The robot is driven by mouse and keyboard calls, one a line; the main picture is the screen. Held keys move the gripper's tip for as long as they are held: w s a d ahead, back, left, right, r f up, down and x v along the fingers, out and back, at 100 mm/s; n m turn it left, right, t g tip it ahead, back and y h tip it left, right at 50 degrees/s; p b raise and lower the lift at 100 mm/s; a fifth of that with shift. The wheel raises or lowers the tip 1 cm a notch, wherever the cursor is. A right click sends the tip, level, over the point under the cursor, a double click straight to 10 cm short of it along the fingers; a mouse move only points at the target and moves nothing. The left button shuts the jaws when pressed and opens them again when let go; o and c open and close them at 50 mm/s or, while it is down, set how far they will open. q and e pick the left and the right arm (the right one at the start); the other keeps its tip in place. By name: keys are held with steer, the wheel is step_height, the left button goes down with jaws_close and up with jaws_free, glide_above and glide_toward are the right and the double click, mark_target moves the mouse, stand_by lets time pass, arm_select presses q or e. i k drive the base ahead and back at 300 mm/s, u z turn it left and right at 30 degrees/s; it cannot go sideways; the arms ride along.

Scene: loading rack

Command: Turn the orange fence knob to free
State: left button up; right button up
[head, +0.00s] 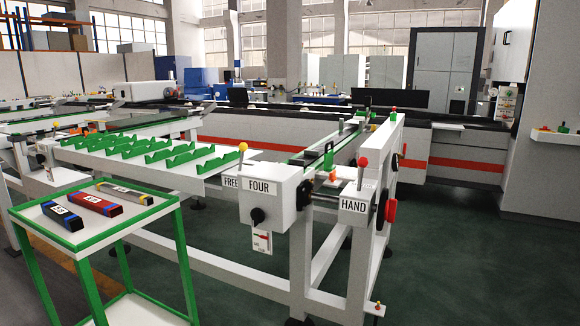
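A small orange knob-like piece (333,176) sits on the rail of the loading rack, just below a green upright piece (329,158). It looks like the orange fence knob, but it is too small to tell which way it is turned. Neither of my grippers is in view, and nothing touches the knob.
White boxes labelled FREE, FOUR (259,187) and HAND (354,205) carry a yellow ball lever (243,147), a red ball lever (362,161) and a black knob (257,215). A green-framed cart (170,203) stands front left. Green floor (460,260) is clear at right.

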mark_target(332, 176)
steer(key=u, duration=0.65)
steer(key=i, duration=2.05)
steer(key=z, duration=0.65)
